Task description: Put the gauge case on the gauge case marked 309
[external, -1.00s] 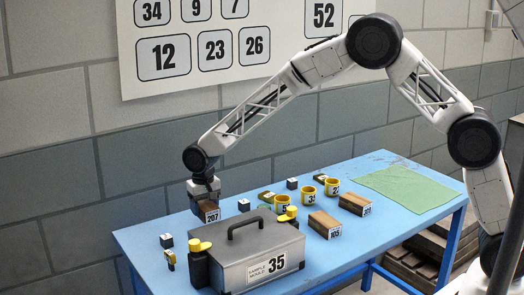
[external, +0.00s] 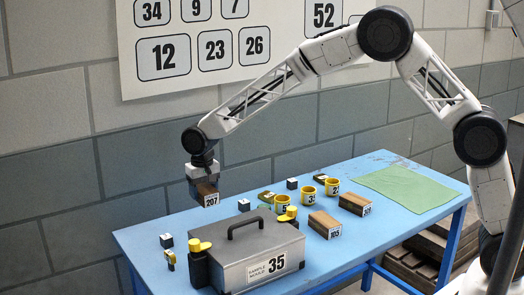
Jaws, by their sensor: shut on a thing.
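My gripper (external: 203,182) is shut on a brown wooden gauge case (external: 207,193) with a white label reading 207. It holds the case above the left back part of the blue table, clear of the tabletop. Two similar wooden cases lie on the table, right of centre. The nearer one (external: 322,221) has a label that seems to read 105. The farther one (external: 354,202) has a small label that looks like 309, though it is hard to read. Nothing lies on top of either.
A grey mould box (external: 228,258) marked 35, with a raised handle, stands at the front. Yellow cups (external: 307,192) and small dark cubes (external: 244,205) stand behind the cases. A green cloth (external: 405,187) lies at the right end of the blue table (external: 150,226).

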